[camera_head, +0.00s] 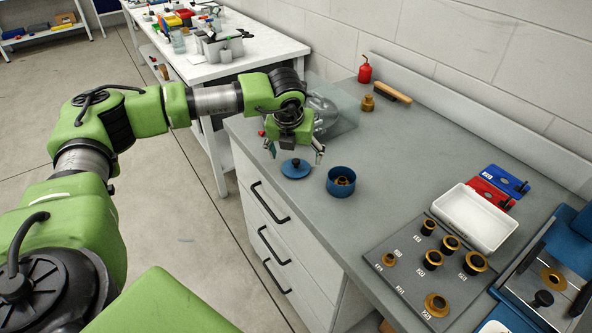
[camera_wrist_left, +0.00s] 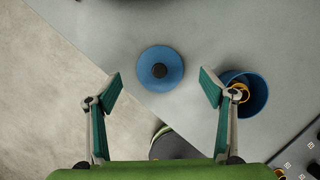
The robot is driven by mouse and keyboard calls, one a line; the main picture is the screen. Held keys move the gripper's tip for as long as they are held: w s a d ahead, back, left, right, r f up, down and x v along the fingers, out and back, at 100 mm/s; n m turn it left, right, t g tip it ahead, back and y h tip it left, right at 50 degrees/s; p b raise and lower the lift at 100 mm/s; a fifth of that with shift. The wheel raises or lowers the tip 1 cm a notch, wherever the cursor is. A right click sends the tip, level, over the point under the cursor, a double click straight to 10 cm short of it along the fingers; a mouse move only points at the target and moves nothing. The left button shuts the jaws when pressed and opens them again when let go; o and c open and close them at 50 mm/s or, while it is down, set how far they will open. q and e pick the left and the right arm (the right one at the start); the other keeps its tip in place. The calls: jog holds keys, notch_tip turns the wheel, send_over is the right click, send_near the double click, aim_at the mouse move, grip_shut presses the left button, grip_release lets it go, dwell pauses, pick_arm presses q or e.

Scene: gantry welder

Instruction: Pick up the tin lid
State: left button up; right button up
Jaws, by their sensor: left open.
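The tin lid (camera_head: 295,168) is a round blue disc with a dark knob, lying on the grey worktop near its front edge. In the left wrist view the lid (camera_wrist_left: 160,68) lies ahead of and between the fingertips, not touching them. My left gripper (camera_head: 296,150) hangs above the worktop, close over the lid; its fingers (camera_wrist_left: 157,88) are spread wide and empty. The blue tin (camera_head: 341,181) stands open to the right of the lid with brass parts inside; it also shows in the left wrist view (camera_wrist_left: 258,95), partly behind the right finger. My right gripper is not in view.
A clear bin (camera_head: 338,108) stands behind the gripper. A red bottle (camera_head: 365,70), a brush (camera_head: 392,92) and a brass piece (camera_head: 367,103) are at the back. A white tray (camera_head: 476,217) and a board (camera_head: 399,285) with several brass rings lie at the right.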

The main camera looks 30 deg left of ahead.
aim_at(296, 160)
pick_arm(q)
jog(key=b+x, duration=0.1)
jog(key=x, duration=0.3)
jog(key=shift+w+a, duration=0.1)
jog(key=c, duration=1)
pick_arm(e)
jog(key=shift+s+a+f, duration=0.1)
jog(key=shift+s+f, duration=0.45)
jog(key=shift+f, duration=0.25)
pick_arm(q)
jog(key=shift+r, duration=0.15)
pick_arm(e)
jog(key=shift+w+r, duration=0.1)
